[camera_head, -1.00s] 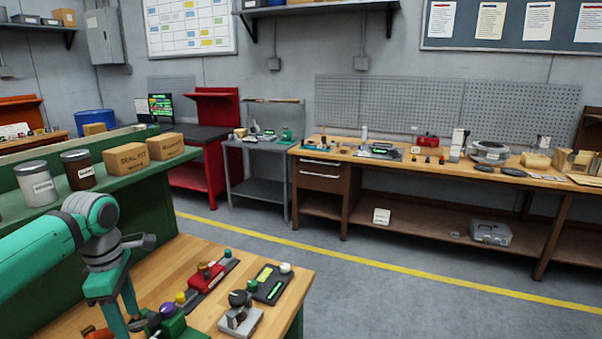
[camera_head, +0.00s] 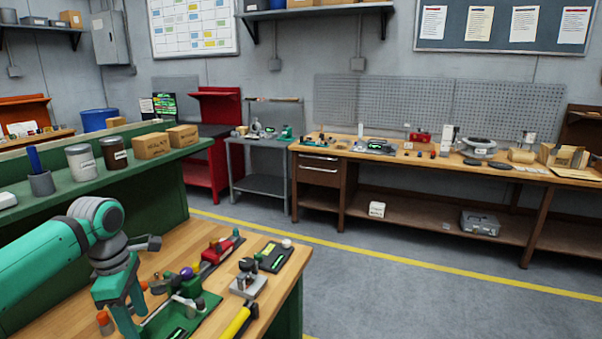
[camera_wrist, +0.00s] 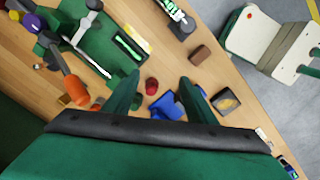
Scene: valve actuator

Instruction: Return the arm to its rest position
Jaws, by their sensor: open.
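My arm reaches in from the left in the head view, and my gripper (camera_head: 128,310) points down over the wooden bench. In the wrist view my gripper (camera_wrist: 160,85) shows two green fingers spread apart with nothing held between them. Below it on the bench lie a small red piece (camera_wrist: 152,86) and a blue object (camera_wrist: 168,106), partly behind a finger. A valve assembly on a green base (camera_head: 190,308) stands to the right of the gripper in the head view. I cannot tell from the frames whether the fingers touch anything.
The wooden bench (camera_head: 185,243) also holds a red device (camera_head: 218,250), a dark panel (camera_head: 273,256), a grey metal fixture (camera_head: 248,278) and a yellow-handled tool (camera_head: 238,322). A green shelf (camera_head: 70,186) with jars and boxes stands behind my arm. Open floor (camera_head: 400,295) lies to the right.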

